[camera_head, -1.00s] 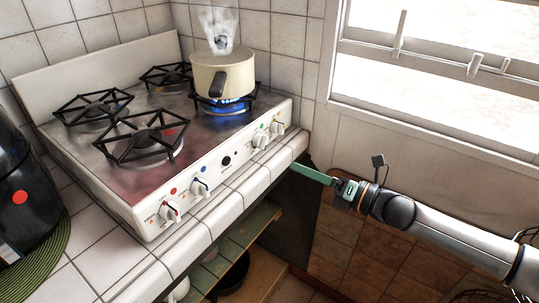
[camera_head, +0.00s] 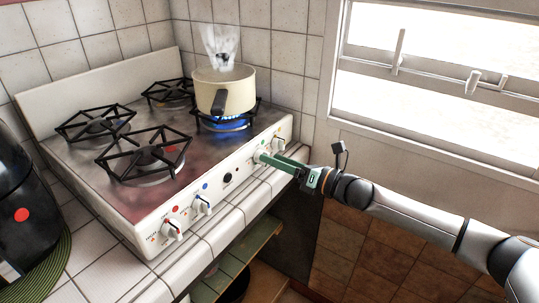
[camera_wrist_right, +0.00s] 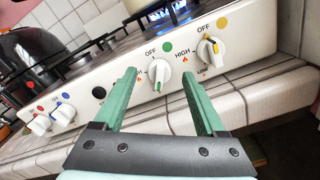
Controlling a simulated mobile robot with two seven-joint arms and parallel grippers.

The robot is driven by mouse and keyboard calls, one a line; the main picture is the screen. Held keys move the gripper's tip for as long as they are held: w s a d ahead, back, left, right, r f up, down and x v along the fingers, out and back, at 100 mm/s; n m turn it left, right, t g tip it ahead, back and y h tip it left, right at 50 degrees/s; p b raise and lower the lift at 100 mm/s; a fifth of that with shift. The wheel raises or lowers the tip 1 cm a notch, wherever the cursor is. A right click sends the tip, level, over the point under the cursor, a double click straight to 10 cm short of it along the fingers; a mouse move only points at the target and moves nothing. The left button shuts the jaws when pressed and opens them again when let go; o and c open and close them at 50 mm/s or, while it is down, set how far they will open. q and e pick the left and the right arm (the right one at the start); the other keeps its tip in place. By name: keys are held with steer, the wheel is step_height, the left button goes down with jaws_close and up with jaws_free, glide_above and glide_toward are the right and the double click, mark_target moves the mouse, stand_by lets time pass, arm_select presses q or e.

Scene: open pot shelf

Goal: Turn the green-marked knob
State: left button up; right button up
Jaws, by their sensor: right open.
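The green-marked knob (camera_wrist_right: 157,75) is white with a green stripe on its lower end, under a green dot on the stove's front panel. In the head view the knob (camera_head: 259,156) is partly covered by my gripper. My right gripper (camera_wrist_right: 159,72) is open, its green fingers either side of the knob in the wrist view. In the head view my right gripper (camera_head: 268,158) reaches the panel from the right. I cannot tell whether the fingers touch the knob. My left gripper is not in view.
A yellow-marked knob (camera_wrist_right: 210,49) sits close to the right finger. Red-marked (camera_head: 172,229) and blue-marked (camera_head: 202,205) knobs are further left. A steaming cream pot (camera_head: 226,90) stands over a blue flame (camera_head: 228,123). The tiled counter edge (camera_head: 232,216) runs below the panel.

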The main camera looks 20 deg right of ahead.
steer(key=shift+x, duration=1.25)
steer(key=shift+c, duration=0.2)
jaws_close()
